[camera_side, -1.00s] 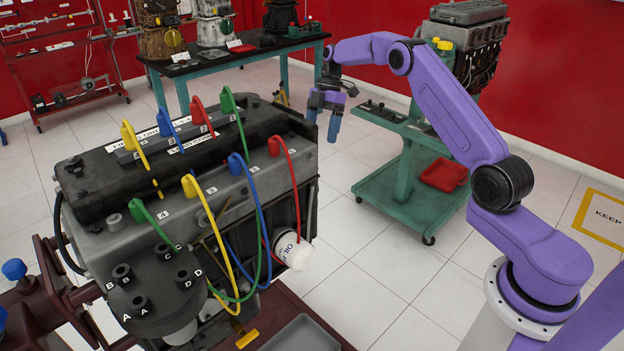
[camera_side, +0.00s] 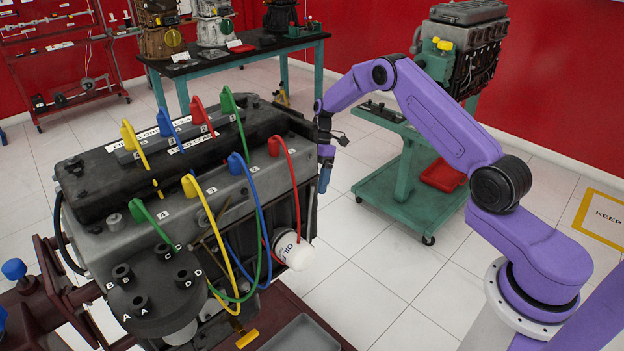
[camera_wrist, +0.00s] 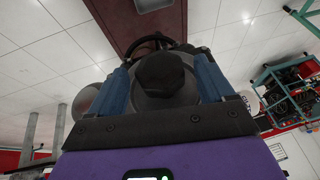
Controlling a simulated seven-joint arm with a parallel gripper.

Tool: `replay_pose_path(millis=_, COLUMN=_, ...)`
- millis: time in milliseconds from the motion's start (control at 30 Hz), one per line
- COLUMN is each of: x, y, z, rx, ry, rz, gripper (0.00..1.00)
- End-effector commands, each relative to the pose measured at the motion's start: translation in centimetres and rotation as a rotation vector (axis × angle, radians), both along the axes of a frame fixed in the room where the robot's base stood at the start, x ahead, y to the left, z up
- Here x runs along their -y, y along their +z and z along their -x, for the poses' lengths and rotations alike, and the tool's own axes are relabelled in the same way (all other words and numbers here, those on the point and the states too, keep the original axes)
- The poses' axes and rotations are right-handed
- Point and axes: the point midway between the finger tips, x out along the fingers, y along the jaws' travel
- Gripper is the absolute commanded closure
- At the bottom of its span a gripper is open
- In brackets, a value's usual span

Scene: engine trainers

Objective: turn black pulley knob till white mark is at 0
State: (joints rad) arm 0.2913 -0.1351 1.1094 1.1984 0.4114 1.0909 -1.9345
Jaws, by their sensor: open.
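In the wrist view a dark, faceted pulley knob (camera_wrist: 160,78) lies between the two blue fingers of my gripper (camera_wrist: 165,80). The fingers stand on either side of it with the jaws open. I cannot tell whether either finger touches it. The white mark and the 0 do not show clearly in either view. In the side view my gripper (camera_side: 325,172) is at the far right end of the engine (camera_side: 240,190), fingers pointing down. The knob is hidden there behind the engine.
Coloured leads loop over the engine top, with a white oil filter (camera_side: 293,250) on its near side. A grey tray (camera_side: 300,335) lies below. A green cart (camera_side: 405,190) with a red tray (camera_side: 443,175) stands at the right. White floor lies open between cart and engine.

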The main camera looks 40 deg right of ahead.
Motion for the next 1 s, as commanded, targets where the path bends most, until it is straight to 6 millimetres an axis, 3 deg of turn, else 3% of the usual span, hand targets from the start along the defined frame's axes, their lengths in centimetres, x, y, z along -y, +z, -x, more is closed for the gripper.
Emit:
replay_pose_path(millis=200, x=-0.05, y=-0.03, z=0.02, rx=-0.001, ry=0.0, rz=0.0, gripper=0.19)
replay_pose_path(millis=367, x=-0.03, y=-0.02, z=0.01, rx=-0.001, ry=0.0, rz=0.0, gripper=0.71)
replay_pose_path(millis=400, x=-0.03, y=-0.02, z=0.02, rx=-0.001, ry=0.0, rz=0.0, gripper=0.75)
replay_pose_path(millis=1000, x=-0.09, y=-0.25, z=-0.51, rx=-0.167, ry=0.002, rz=-0.004, gripper=0.74)
